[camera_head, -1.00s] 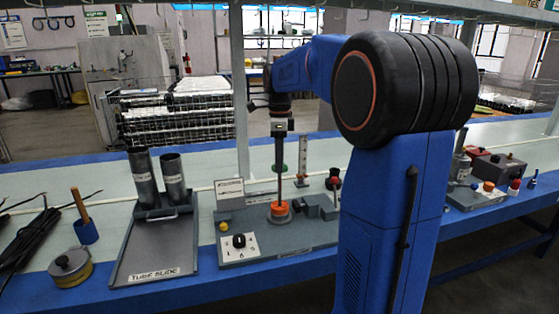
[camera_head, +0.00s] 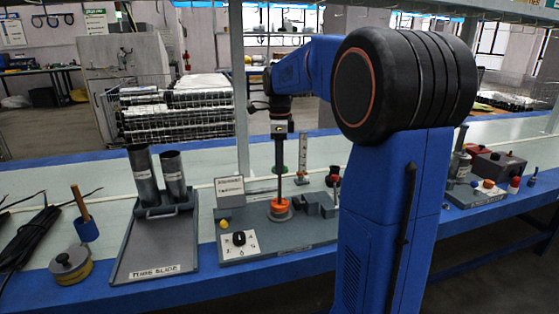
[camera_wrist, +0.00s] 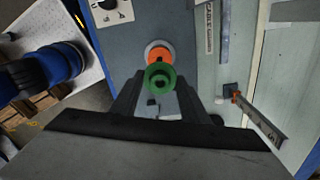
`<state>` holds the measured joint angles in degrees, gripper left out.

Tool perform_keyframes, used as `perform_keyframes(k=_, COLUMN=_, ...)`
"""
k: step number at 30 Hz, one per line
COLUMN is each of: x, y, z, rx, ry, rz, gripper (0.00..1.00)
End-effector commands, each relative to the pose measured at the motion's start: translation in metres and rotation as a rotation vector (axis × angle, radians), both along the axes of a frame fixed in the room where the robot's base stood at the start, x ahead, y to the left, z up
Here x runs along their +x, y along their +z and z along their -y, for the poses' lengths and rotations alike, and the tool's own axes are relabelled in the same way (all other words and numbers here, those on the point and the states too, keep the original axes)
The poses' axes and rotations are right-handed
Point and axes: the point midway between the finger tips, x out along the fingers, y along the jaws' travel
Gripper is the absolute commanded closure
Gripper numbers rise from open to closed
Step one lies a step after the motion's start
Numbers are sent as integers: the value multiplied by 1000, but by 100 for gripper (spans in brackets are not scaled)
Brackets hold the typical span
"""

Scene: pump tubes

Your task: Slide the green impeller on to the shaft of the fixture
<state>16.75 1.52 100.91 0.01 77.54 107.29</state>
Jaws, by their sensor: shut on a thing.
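The green impeller (camera_wrist: 160,78) sits between the fingers of my gripper (camera_wrist: 160,84) in the wrist view, and the jaws are shut on it. A dark hole shows at its middle. Just beyond it is the orange part (camera_wrist: 158,53) on a pale round base on the grey fixture (camera_wrist: 130,35). In the head view my gripper (camera_head: 280,160) points down above the orange part (camera_head: 279,205), over the fixture plate (camera_head: 290,236). The green impeller is hard to make out there. The shaft tip and any contact between it and the impeller are not clear.
On the bench left of the fixture stands a grey tube tray (camera_head: 155,245) with two upright tubes. A small post (camera_head: 303,160) stands behind the fixture. A red and grey box (camera_head: 500,167) is at the far right, and my arm hides part of the bench.

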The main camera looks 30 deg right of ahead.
Motion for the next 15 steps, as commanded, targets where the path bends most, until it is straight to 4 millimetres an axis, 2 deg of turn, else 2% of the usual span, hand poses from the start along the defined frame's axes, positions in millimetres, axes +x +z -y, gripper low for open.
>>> perform_keyframes(k=15, x=0, y=-11, z=0, rx=1, ry=0, rz=-1, gripper=80)
